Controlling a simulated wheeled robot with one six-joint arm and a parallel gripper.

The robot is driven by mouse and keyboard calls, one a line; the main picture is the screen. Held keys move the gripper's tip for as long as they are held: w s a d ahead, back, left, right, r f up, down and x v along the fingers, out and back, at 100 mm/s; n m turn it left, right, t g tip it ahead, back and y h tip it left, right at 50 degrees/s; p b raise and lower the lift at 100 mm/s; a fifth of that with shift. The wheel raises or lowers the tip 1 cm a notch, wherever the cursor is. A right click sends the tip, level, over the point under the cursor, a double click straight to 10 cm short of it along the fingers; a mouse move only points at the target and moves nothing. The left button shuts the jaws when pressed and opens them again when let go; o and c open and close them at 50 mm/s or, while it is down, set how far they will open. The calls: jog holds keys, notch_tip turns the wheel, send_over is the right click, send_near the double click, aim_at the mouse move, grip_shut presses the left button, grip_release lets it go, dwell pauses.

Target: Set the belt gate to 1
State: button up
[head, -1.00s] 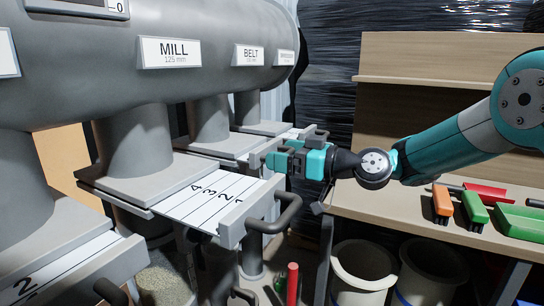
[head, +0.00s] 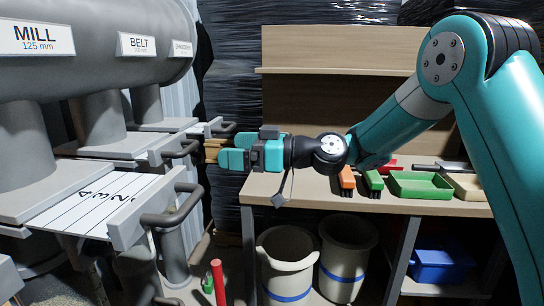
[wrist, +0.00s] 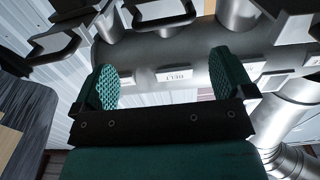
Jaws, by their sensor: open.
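The belt gate lies under the grey pipe stub below the BELT label (head: 136,44) in the head view. Its plate (head: 125,146) looks mostly pushed in, and no scale numbers can be read on it. Its dark handle (head: 184,150) sticks out to the right. My gripper (head: 222,158) is open and empty, to the right of this handle with a gap between them. In the wrist view the two teal fingers (wrist: 168,86) stand wide apart with nothing between them. A dark handle (wrist: 160,18) shows beyond them at the top, and a label appears upside down.
The mill gate (head: 100,205), nearer, is pulled out, showing numbers; its handle (head: 175,207) juts right. Another gate handle (head: 223,128) lies behind the belt one. A workbench (head: 290,190) with brushes and a green tray (head: 420,186) stands right, with bins (head: 288,262) below.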

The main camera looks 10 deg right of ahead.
jog(key=b+v, duration=0.1)
jog(key=v, duration=0.6)
jog(key=shift+w, duration=0.1)
jog(key=s+a+f+m+g+h, duration=0.1)
jog(key=s+a+f+g+h, duration=0.15)
jog(key=s, duration=0.45)
jog(key=s+a+f+g+h, duration=0.2)
jog(key=s+a+h, duration=0.1)
jog(key=s, duration=0.4)
jog(key=s+d+f+m+g+h, duration=0.1)
jog(key=s+d+f+m+h, duration=0.25)
jog(key=s, duration=0.45)
jog(key=s+d+f+m+g+h, duration=0.1)
jog(key=s+d+f+m+h, duration=0.1)
jog(key=s+d+h, duration=0.35)
notch_tip(320, 180, up, 17)
jog(key=s+a+y+p, duration=0.1)
jog(key=y+p, duration=0.1)
jog(key=p, duration=1.5)
jog(key=shift+a, duration=0.3)
jog(key=shift+r, duration=0.1)
